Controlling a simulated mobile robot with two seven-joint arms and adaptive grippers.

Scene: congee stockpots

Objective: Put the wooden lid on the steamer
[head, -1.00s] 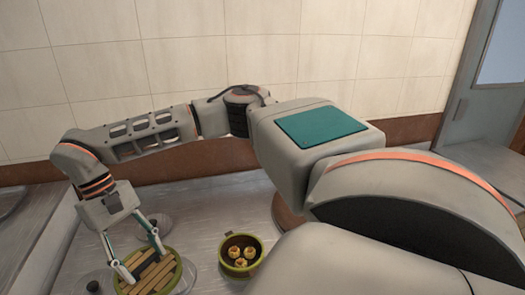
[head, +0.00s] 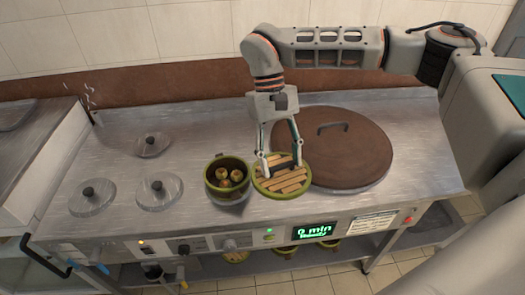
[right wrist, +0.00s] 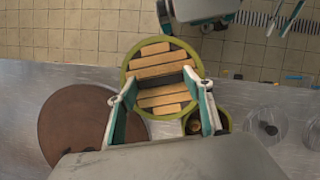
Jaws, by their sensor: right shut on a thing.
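The wooden lid (head: 282,184), round with a green rim and pale slats, is in my right gripper (head: 281,166), which is shut on it from above. The lid also shows in the right wrist view (right wrist: 160,105), between the fingers (right wrist: 160,98). The green steamer (head: 213,188) stands open with several buns in it, just left of the lid in the head view. In the right wrist view the lid and a finger partly hide the steamer (right wrist: 224,119). Part of what looks like my left gripper (right wrist: 240,15) shows at the wrist view's top edge; its jaws are unclear.
A large brown lid (head: 350,150) with a dark handle lies right of the wooden lid. Glass lids with black knobs, such as one nearby (head: 160,190), lie to the left. The counter front has knobs and a lit display (head: 313,231).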

